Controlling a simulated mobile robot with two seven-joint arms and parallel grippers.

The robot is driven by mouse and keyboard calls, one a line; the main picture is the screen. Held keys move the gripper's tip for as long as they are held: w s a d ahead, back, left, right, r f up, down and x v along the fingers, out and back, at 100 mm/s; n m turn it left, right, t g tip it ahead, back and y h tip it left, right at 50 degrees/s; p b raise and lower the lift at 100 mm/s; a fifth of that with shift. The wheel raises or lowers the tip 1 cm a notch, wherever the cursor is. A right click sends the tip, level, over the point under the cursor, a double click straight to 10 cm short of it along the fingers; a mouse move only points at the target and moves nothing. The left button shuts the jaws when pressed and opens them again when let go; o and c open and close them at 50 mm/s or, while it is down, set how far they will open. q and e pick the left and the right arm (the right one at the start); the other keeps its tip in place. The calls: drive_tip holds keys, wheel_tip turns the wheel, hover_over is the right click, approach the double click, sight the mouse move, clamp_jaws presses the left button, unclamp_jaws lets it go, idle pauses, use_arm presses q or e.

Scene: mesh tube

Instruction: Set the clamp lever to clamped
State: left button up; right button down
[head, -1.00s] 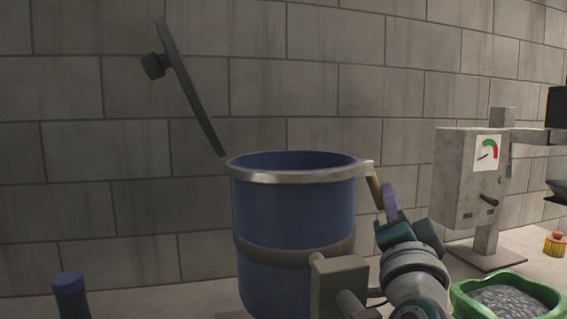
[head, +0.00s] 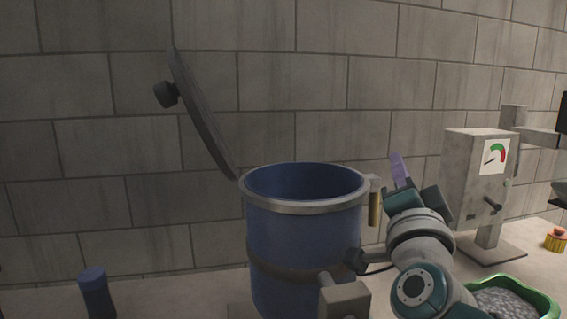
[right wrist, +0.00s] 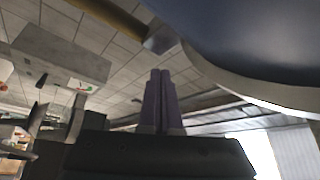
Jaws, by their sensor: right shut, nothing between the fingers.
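The clamp lever (head: 375,208) is a brass-coloured bar on a pale bracket (head: 373,183) at the right of the blue drum's (head: 300,235) metal rim. It hangs almost straight down, close to the drum wall. In the right wrist view the lever (right wrist: 112,14) crosses the top left. My right gripper (head: 398,168) is just right of the lever and apart from it, purple fingers pointing up. In the right wrist view the fingers (right wrist: 160,95) are together with nothing between them. The drum's round grey lid (head: 203,115) stands open, tilted to the left. My left gripper is not in view.
A grey block (head: 345,300) stands before the drum's lower front. A blue-capped cylinder (head: 95,293) is at lower left. On the right are a grey gauge box (head: 470,185), a green tray (head: 520,285) of grey grains and a small yellow item (head: 556,241). A block wall stands behind.

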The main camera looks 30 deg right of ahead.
wheel_tip(320, 180, up, 12)
drive_tip(key=p, duration=1)
drive_tip(key=shift+r, duration=0.15)
drive_tip(key=shift+a, duration=0.1)
